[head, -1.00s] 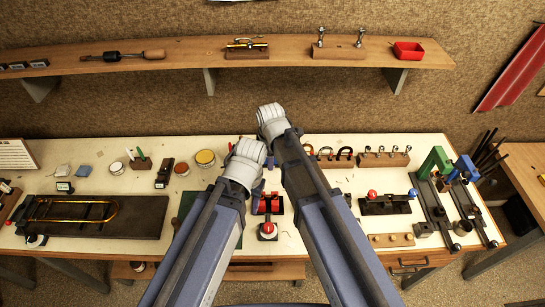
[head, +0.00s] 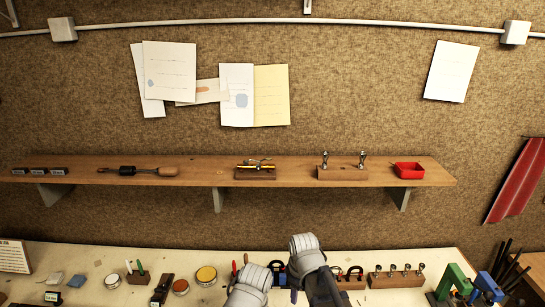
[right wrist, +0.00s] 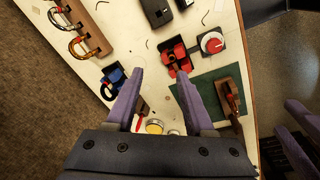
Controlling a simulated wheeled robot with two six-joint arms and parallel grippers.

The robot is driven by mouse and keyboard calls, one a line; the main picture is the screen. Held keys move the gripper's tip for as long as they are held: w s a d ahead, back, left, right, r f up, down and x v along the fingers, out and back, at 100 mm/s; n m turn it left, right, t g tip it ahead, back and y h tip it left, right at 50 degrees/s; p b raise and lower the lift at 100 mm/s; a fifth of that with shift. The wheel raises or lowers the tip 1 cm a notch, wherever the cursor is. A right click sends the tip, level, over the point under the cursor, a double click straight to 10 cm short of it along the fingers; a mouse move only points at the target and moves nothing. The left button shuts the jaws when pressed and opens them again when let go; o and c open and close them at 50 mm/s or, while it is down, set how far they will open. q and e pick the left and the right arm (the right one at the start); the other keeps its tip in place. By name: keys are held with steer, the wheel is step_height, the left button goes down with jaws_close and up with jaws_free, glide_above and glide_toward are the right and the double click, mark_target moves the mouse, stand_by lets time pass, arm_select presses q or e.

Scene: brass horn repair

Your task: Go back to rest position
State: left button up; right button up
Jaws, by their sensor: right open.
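My right gripper (right wrist: 160,75) shows in the right wrist view with its two purple fingers apart and nothing between them. It is above the workbench (right wrist: 215,22). The red fixture (right wrist: 175,60) and the blue-handled piece (right wrist: 112,82) lie beyond its fingertips. In the head view both my forearms come up from the bottom edge, near the middle, over the bench's back part. The left gripper's jaws do not show in the head view. Purple-grey parts of mine show at the right edge of the right wrist view.
Papers (head: 169,70) hang above.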

steer(key=s+d+m, duration=0.8)
steer(key=d+m, duration=0.1)
steer(key=m, duration=0.2)
steer(key=s+a+f+n+g+b, duration=0.1)
steer(key=s+a+f+b, duration=0.1)
steer(key=a+f+b, duration=0.3)
steer(key=s+a+f+n+h+b, duration=0.1)
steer(key=a+f+b, duration=0.4)
steer(key=f+b, duration=0.7)
steer(key=shift+s+a+f+n+g+b, duration=0.4)
steer(key=shift+s+n, duration=0.4)
steer(key=shift+s, duration=0.45)
